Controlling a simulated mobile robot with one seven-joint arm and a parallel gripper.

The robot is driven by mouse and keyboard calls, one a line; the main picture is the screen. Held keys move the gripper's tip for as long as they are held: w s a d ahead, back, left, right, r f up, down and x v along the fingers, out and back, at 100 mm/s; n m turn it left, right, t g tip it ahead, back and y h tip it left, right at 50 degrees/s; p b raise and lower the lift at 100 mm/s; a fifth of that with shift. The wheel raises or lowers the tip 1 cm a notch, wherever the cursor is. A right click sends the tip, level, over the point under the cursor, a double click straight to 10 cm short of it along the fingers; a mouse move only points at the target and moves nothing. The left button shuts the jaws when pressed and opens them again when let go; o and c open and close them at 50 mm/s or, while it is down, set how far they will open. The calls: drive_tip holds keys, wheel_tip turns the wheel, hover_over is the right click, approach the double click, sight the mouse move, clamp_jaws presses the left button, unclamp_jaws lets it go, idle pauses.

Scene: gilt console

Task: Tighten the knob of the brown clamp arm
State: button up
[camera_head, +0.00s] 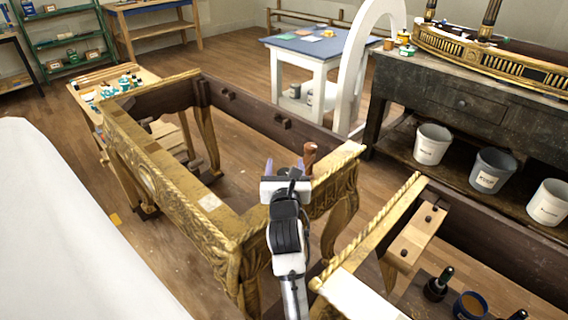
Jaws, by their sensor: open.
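A reddish-brown upright knob (309,154) stands at the inner edge of the gilt frame, near its right front corner. I take it for the knob of the brown clamp arm; the rest of that clamp is not clearly visible. My gripper (285,167) is in the middle of the view, just left of the knob. Its jaws are open, with one pale finger on the left and the other beside the knob. I see it from behind, so I cannot tell whether a finger touches the knob. Nothing shows held between the fingers.
The gilt console frame (190,205) surrounds an open middle with bare floor. A second gilt frame (372,232) lies at the lower right. A white covered surface (60,230) fills the left.

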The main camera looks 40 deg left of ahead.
drive_tip(key=shift+c, duration=0.2)
drive_tip(key=c, duration=1)
drive_tip(key=shift+o, duration=0.2)
